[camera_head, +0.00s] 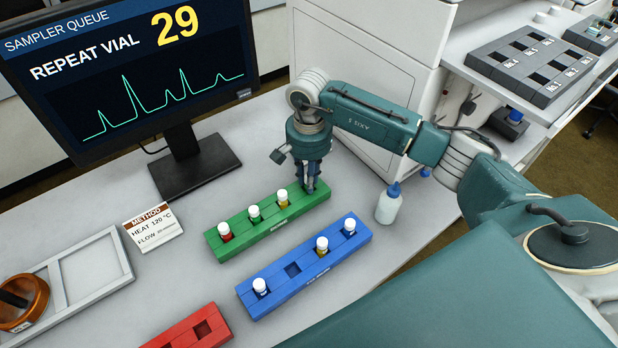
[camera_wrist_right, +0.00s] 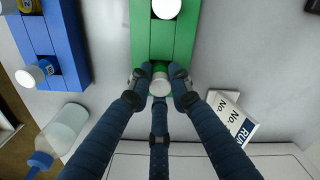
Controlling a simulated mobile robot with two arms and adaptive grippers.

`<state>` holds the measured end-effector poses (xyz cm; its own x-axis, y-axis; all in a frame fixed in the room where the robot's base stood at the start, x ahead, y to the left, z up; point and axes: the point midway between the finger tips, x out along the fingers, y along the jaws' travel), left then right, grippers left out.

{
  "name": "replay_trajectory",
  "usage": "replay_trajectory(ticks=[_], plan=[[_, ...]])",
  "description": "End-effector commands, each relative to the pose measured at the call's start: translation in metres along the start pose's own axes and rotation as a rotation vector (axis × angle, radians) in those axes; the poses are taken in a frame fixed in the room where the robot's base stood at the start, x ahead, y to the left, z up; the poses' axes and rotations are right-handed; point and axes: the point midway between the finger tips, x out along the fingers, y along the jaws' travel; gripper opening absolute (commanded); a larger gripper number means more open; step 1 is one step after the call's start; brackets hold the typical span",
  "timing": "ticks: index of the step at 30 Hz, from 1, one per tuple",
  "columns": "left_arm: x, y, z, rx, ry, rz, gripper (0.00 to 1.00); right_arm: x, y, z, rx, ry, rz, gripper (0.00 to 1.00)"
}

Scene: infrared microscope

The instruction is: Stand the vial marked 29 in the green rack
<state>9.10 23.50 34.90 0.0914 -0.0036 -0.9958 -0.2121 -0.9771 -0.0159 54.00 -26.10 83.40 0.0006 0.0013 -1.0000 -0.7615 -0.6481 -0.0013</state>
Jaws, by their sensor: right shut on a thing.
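The green rack (camera_head: 265,222) lies on the bench with three white-capped vials in its slots: a red one (camera_head: 225,231), a pale one (camera_head: 254,213) and a yellow one (camera_head: 283,199). My right gripper (camera_head: 311,186) is at the rack's far right end. In the right wrist view, the right gripper (camera_wrist_right: 160,84) is shut on a white-capped vial (camera_wrist_right: 160,88) at the end of the green rack (camera_wrist_right: 163,45). Its number is not readable, and the fingers hide how deep it sits. My left gripper is out of view.
The blue rack (camera_head: 305,268) in front holds three vials and has one empty slot. A white bottle with a blue top (camera_head: 389,205) stands right of the racks. A red rack (camera_head: 190,330), a method card (camera_head: 153,228) and a monitor (camera_head: 140,70) reading "REPEAT VIAL 29" are nearby.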

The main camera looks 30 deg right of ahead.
Motion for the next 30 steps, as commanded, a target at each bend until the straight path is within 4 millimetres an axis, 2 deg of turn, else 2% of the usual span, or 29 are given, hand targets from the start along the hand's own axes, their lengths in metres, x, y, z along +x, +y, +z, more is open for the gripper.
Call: replay_trajectory(ticks=[12, 13, 15, 22, 24, 30], plan=[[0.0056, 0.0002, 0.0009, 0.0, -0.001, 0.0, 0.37, 0.0037, -0.0002, -0.0004, 0.001, 0.001, -0.001, 0.0], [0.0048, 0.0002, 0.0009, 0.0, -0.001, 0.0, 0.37, 0.0031, -0.0002, -0.0003, 0.001, 0.001, -0.001, 0.25], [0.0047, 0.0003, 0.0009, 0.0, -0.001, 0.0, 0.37, 0.003, -0.0002, -0.0003, 0.0, 0.001, -0.001, 0.39], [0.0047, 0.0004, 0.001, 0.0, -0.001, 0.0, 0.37, 0.0032, 0.0, -0.0001, 0.0, 0.0, 0.0, 0.41], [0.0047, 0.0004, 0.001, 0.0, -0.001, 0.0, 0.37, 0.0033, 0.0, -0.0001, 0.0, 0.0, 0.0, 0.55], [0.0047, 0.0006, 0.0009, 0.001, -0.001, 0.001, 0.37, 0.0034, 0.0, 0.0, 0.0, 0.0, 0.0, 0.57]])
